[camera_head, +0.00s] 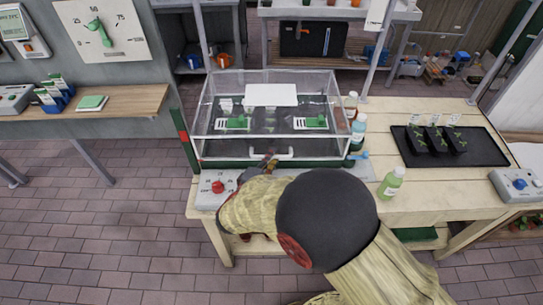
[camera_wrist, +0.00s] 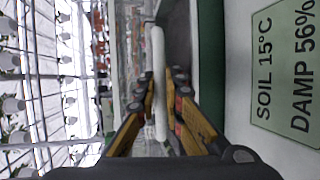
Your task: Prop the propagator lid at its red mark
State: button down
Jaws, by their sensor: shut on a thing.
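The propagator has a clear lid (camera_head: 225,87) over a dark green base (camera_head: 219,163) on the wooden bench. A pale handle bar (camera_head: 298,152) runs along the lid's front. My gripper (camera_head: 268,164) is at this front edge, partly hidden by my arm. In the wrist view my gripper (camera_wrist: 160,92) is shut on the white handle bar (camera_wrist: 158,48), with a finger on each side. A green upright strip with a red mark (camera_head: 183,136) stands at the propagator's left. I cannot tell whether the lid is raised.
A red knob (camera_head: 217,187) sits on a grey panel in front. A black tray (camera_head: 481,151) with seedling pots lies further right. A soil readout label (camera_wrist: 286,65) shows beside my gripper.

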aim_at(272, 132)
dwell(0.4)
jog(key=r+p, duration=0.2)
jog(key=r, duration=0.1)
jog(key=w+r+g+p, duration=0.1)
jog(key=r+p, duration=0.2)
jog(key=w+r+g+p, duration=0.1)
jog(key=r+p, duration=0.1)
jog(key=r, duration=0.1)
jog(key=shift+w+d+n+p, duration=0.1)
jog(key=shift+w+n+p, duration=0.1)
jog(key=shift+n+p, duration=0.15)
jog(key=shift+y, duration=0.3)
jog(key=r, duration=0.1)
jog(key=w+r, duration=0.1)
jog(key=r, duration=0.1)
jog(key=w+r, duration=0.1)
jog(key=shift+w+r+p, duration=0.25)
jog(key=shift+r+p, duration=0.15)
jog(key=c, duration=2.2)
grip_release()
jog(key=shift+o, duration=0.2)
jog(key=v, duration=1.2)
jog(key=shift+r, duration=0.2)
